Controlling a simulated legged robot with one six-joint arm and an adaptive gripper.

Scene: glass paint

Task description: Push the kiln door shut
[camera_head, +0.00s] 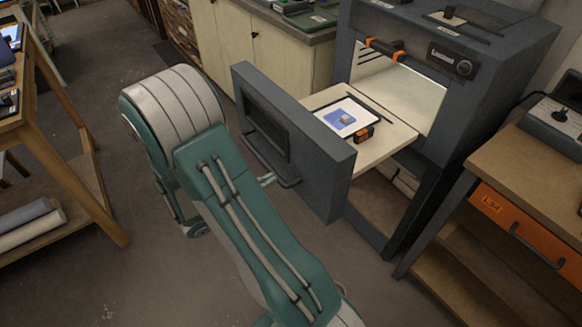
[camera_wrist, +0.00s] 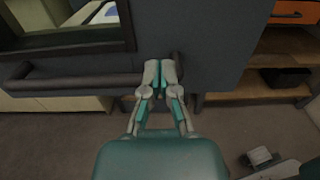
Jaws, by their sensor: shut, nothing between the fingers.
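The kiln (camera_head: 497,88) is a dark grey box on legs at the upper right of the head view. Its door (camera_head: 325,178) is a thick grey panel with a dark window, standing out from the kiln's opening with a pale shelf (camera_head: 392,138) behind it. A dark bar handle (camera_head: 262,164) runs along the door's outer face. In the wrist view, my gripper (camera_wrist: 160,66) is shut and empty. Its fingertips are at the door's face (camera_wrist: 215,45), beside the right end of the handle (camera_wrist: 80,82). I cannot tell whether they touch it. My arm mostly hides the gripper in the head view.
A framed white sheet with a blue patch (camera_head: 340,119) lies on the shelf, with a small orange-and-black item beside it. A workbench with an orange drawer (camera_head: 515,226) stands right of the kiln. A wooden table (camera_head: 70,178) is at left. Floor between is clear.

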